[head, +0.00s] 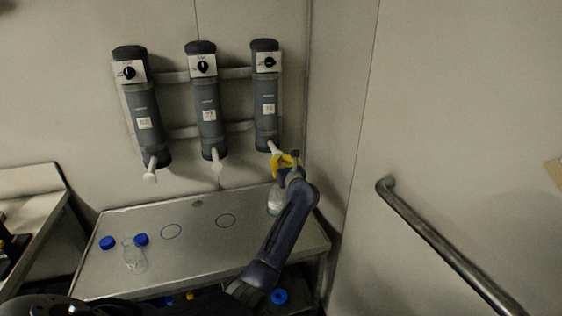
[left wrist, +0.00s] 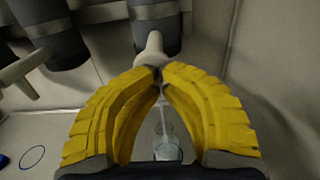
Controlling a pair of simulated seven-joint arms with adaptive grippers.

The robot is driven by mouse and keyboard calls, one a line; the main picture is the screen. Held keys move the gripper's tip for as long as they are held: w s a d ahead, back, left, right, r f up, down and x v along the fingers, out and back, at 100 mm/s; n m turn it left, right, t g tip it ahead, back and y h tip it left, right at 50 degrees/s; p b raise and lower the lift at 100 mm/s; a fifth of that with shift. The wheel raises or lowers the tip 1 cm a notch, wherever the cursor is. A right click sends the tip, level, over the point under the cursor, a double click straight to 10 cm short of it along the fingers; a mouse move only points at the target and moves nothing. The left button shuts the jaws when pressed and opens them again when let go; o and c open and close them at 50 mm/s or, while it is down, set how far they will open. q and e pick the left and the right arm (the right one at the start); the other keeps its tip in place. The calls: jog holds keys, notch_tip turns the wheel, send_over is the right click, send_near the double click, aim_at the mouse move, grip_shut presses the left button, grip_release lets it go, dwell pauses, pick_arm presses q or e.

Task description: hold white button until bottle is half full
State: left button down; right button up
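Three dark grey dispensers hang on the wall, each with a white spout piece at its lower end. My left gripper (head: 288,160) is at the white button (head: 273,147) of the rightmost dispenser (head: 266,100). In the left wrist view, its yellow fingertips (left wrist: 160,74) meet against the lower end of the white button (left wrist: 152,50). A clear bottle (head: 274,204) stands on the bench under this dispenser, partly hidden by my arm. In the left wrist view, a pale streak like liquid runs down into the bottle (left wrist: 167,150). Its fill level is unclear. My right gripper is out of view.
A metal handrail (head: 440,245) is on the right wall. A blue ring-shaped thing (head: 280,296) lies below the bench top.

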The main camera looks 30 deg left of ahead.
pick_arm(q)
jog(key=shift+a, duration=0.2)
jog(key=v, duration=1.4)
jog(key=shift+d, duration=0.2)
